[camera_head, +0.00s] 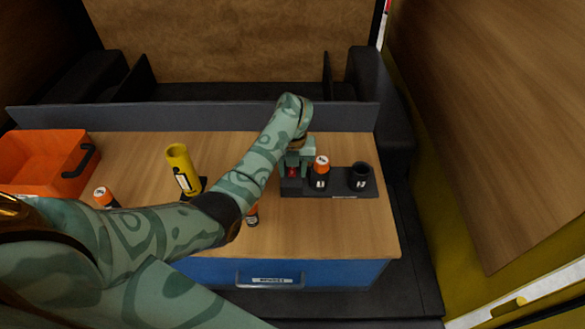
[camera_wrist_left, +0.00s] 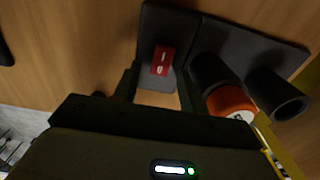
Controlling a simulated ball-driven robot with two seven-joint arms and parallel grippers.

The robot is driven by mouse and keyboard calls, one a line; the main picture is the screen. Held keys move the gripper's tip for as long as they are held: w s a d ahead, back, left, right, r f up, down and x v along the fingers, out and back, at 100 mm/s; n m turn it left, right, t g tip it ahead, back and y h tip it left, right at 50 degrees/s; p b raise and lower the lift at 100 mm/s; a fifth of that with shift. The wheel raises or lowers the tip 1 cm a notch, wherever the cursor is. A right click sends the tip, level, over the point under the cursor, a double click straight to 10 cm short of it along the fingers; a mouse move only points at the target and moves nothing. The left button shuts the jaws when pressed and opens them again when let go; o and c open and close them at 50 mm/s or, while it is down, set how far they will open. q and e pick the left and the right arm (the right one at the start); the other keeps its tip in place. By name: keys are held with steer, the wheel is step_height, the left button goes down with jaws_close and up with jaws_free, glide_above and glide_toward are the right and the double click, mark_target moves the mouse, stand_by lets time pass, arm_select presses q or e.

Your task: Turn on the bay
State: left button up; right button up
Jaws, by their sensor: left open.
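The bay is a dark block (camera_head: 345,188) at the right of the table. It carries a red rocker switch (camera_head: 292,172) at its left end and two black round sockets. An orange-capped cylinder (camera_head: 320,166) stands in the nearer socket; the right socket (camera_head: 360,176) looks empty. In the left wrist view the red switch (camera_wrist_left: 162,60) shows white marks, and the orange cap (camera_wrist_left: 230,101) is beside it. My left gripper (camera_head: 297,158) is open over the switch end, its fingers (camera_wrist_left: 157,86) on either side of the switch's line. Contact cannot be told. My right gripper is out of view.
An orange crate (camera_head: 42,150) stands at the left. A yellow cylinder (camera_head: 182,168) stands mid-table. Orange-capped cylinders (camera_head: 103,195) stand near the front, one (camera_head: 252,215) partly behind my arm. A blue drawer (camera_head: 330,273) is below. A low grey wall (camera_head: 190,117) runs behind.

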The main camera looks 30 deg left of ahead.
arm_select(q)
steer(key=shift+s+r, duration=0.1)
steer(key=c, duration=0.9)
jaws_close()
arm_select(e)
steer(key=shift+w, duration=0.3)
arm_select(q)
steer(key=shift+w+a+g, duration=0.1)
steer(key=shift+w+g, duration=0.1)
steer(key=shift+g, duration=0.2)
steer(key=shift+w+g+h+b, duration=0.15)
steer(key=shift+g+h+b, duration=0.25)
steer(key=shift+b, duration=0.05)
steer(key=shift+w+a+g+h+b, duration=0.15)
steer(key=shift+g+h+b, duration=0.15)
steer(key=shift+g+b, duration=0.45)
steer(key=shift+r+b, duration=0.1)
steer(key=shift+b, duration=0.35)
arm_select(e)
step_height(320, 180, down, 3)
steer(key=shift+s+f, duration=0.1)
